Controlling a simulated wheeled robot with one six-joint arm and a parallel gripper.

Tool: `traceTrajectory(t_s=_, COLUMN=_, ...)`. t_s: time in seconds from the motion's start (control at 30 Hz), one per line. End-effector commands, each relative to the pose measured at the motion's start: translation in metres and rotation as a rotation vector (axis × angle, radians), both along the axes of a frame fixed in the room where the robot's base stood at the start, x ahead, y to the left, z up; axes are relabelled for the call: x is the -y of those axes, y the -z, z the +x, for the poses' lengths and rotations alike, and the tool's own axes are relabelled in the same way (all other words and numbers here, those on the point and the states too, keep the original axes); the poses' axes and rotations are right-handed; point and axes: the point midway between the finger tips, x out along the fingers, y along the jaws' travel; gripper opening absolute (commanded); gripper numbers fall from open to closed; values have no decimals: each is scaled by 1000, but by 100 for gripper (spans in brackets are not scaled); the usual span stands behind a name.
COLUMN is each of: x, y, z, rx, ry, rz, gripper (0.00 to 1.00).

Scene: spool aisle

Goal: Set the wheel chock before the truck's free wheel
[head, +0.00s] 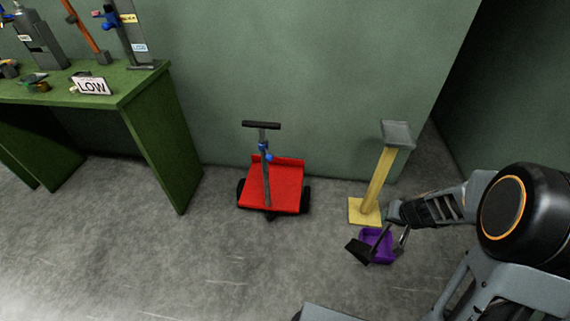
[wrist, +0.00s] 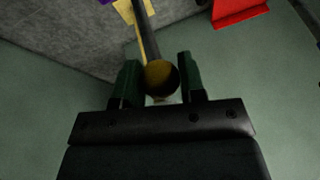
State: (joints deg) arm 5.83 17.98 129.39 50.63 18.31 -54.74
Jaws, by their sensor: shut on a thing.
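The red truck (head: 285,185) stands on the floor near the wall, with black wheels (head: 305,200) at its sides and a dark upright handle. My gripper (head: 392,213) is at the lower right, well to the right of the truck. In the wrist view, its dark green fingers (wrist: 160,80) are shut on a round yellowish knob (wrist: 161,76) at the end of a dark rod. In the head view, the rod slants down to a black block, the wheel chock (head: 358,250), held off to the left of the gripper. The chock itself is out of the wrist view.
A purple bin (head: 377,258) lies on the floor behind the rod. A yellow post (head: 378,180) with a grey top stands just beyond the gripper. A green bench (head: 150,125) with a LOW sign (head: 91,86) stands left. The floor before the truck is clear.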

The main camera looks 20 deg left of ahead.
Motion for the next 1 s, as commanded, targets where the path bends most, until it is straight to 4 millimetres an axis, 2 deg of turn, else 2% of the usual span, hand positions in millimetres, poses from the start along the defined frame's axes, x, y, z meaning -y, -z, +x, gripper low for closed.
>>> traceTrajectory(t_s=0.27, x=-1, y=-8, z=0, rx=1, ry=-2, rz=5, gripper=0)
traceTrajectory(t_s=0.7, x=-6, y=-66, z=-8, rx=6, ry=-10, rz=36, gripper=0)
traceTrajectory(t_s=1.0, x=-2, y=-87, z=-16, rx=3, ry=-1, rz=15, gripper=0)
